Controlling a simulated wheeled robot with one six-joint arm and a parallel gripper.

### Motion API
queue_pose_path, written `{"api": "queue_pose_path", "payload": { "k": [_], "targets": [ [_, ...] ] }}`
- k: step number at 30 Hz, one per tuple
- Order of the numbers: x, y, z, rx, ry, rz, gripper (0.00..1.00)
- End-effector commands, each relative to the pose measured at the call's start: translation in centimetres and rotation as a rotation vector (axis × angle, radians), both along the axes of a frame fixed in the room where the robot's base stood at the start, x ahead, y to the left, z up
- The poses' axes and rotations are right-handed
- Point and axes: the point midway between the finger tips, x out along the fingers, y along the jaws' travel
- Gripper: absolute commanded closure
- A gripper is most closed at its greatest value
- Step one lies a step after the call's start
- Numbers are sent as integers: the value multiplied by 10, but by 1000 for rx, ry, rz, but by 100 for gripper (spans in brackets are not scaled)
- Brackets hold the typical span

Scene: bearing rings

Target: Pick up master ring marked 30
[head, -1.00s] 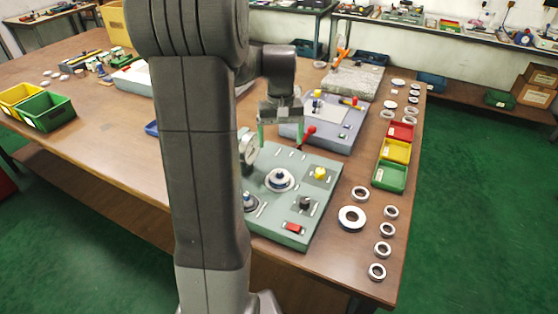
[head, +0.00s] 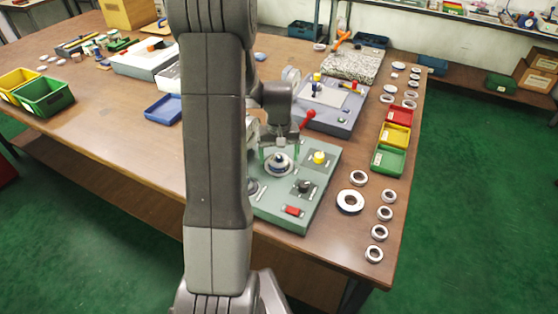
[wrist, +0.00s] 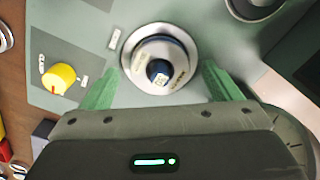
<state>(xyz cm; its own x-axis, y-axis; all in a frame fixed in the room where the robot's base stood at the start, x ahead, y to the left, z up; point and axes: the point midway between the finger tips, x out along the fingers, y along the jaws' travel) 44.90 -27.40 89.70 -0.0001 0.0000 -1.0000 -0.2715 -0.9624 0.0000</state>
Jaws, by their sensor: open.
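A silver ring (wrist: 172,48) sits around a dark blue centre post with a small white tag on the grey-green fixture (wrist: 90,20). The tag seems to read 30, but it is turned and small. The dark writing on the ring is too blurred to read. In the head view the ring (head: 278,170) is on the fixture's flat top, partly behind my gripper. My gripper (wrist: 160,72) is open, with its green fingers to the left and right of the ring, apart from it and holding nothing. It also shows above the fixture in the head view (head: 279,153).
A yellow knob (wrist: 60,77) is left of the fingers, and a dial gauge (wrist: 290,135) is at the lower right. Several loose rings (head: 350,201) lie on the table right of the fixture. Red, yellow and green bins (head: 388,160) stand behind them.

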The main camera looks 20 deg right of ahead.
Motion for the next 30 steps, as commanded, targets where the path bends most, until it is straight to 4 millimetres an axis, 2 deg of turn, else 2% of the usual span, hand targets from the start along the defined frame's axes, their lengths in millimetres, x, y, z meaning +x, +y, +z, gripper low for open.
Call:
{"api": "queue_pose_path", "payload": {
  "k": [3, 10, 19, 20, 26, 30],
  "targets": [
    [-1, 0, -8, 0, 1, 0, 16],
    [0, 0, -9, 0, 0, 0, 16],
    [0, 0, -9, 0, 0, 0, 75],
    [0, 0, -8, 0, -1, 0, 78],
    [0, 0, -8, 0, -1, 0, 78],
    [1, -1, 2, -2, -4, 0, 78]
  ]
}}
